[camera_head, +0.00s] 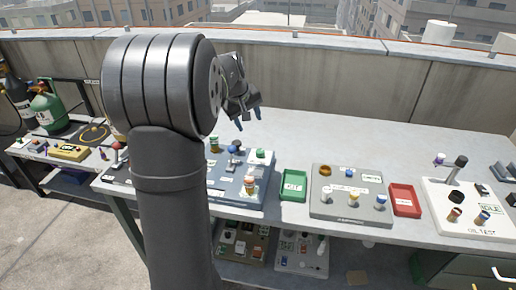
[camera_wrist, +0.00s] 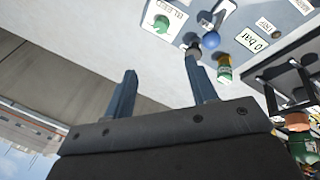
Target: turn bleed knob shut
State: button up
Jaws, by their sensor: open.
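The bleed knob is a small green knob (camera_head: 261,154) on a white plate at the back right of a blue-grey panel (camera_head: 226,192). In the wrist view the green knob (camera_wrist: 161,24) is near the top, beside an inverted label that seems to read "bleed". My gripper (camera_head: 248,118) is open and empty, above and behind the panel. In the wrist view my gripper (camera_wrist: 162,70) has its two fingers well apart, with bare bench between them. It does not touch the knob. How far the knob is turned cannot be told.
A blue ball (camera_wrist: 211,40) and a green-and-yellow cylinder (camera_wrist: 224,70) stand near the knob. A green tray (camera_head: 294,185), a grey panel (camera_head: 330,208) and a red tray (camera_head: 405,200) lie to the right. A concrete parapet (camera_head: 340,85) runs behind the bench.

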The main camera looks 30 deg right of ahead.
jog(key=m, duration=1)
send_near(260, 151)
jog(key=shift+t, duration=0.4)
jog(key=x, duration=0.8)
jog(key=shift+s+d+f, duration=0.2)
jog(key=shift+d+f, duration=0.05)
jog(key=shift+f, duration=0.15)
jog(key=c, duration=1)
